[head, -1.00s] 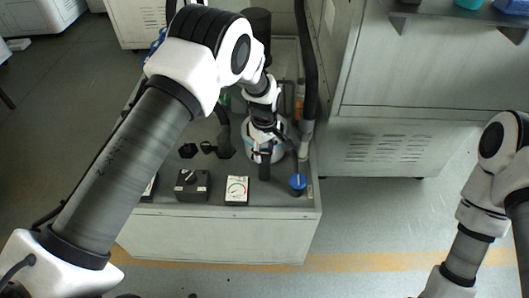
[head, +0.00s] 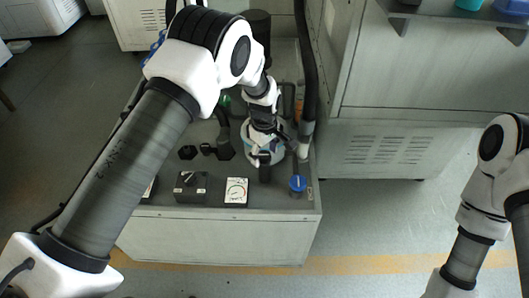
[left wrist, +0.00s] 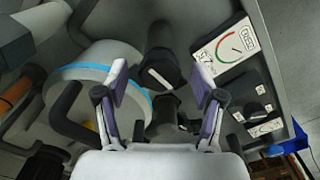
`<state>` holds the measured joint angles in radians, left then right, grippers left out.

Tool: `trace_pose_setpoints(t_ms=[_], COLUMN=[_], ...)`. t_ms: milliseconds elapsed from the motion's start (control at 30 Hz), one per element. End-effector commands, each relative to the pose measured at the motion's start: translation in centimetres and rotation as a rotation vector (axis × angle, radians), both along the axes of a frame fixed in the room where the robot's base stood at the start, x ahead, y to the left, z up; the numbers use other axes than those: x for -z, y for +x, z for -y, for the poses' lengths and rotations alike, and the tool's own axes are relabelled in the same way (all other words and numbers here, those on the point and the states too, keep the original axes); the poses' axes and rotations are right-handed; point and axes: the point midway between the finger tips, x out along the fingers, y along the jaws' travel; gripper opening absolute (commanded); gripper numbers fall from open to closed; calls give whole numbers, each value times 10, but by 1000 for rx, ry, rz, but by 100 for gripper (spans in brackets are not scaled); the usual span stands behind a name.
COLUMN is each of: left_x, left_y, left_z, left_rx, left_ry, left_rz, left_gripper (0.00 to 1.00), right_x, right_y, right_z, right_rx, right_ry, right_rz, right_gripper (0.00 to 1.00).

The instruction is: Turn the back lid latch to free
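A pale round canister (head: 250,155) with a blue band stands on the cabinet top, partly under my left arm; it also shows in the left wrist view (left wrist: 88,95). A black upright latch-like knob (left wrist: 160,72) with a white mark stands beside the canister, just beyond and between my left fingers. It appears in the head view (head: 265,173) at the canister's front. I cannot tell which part is the back lid latch; the canister's far side is hidden. My left gripper (left wrist: 162,97) is open and empty, apart from the knob. My right gripper is outside the view.
A gauge (head: 236,191), a black switch box (head: 190,186) and a blue-topped knob (head: 298,184) line the cabinet's front edge (head: 215,211). A dark hose (head: 308,80) rises at the right. Black fittings (head: 187,152) stand left of the canister. Floor in front is clear.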

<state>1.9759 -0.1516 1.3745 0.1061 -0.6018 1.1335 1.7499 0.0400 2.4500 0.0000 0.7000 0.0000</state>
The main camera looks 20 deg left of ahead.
Motion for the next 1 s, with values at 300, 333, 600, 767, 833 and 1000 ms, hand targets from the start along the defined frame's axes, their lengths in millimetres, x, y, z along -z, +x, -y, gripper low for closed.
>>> trace_pose_setpoints(t_ms=[300,333,600,767,833,1000], left_x=[-15,-20,-88,-114,-119,-120], left_y=[2,2,2,1,1,0], left_z=[0,0,0,0,0,0], left_rx=[1,1,1,0,0,1], left_ry=[0,0,1,0,0,0], left_rz=[4,6,5,1,1,-1], left_gripper=[68,68,68,68,68,68], right_x=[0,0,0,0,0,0], right_y=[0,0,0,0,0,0], right_z=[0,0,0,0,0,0], right_rx=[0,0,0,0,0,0], right_ry=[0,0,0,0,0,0], right_rz=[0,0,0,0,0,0], right_gripper=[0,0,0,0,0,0])
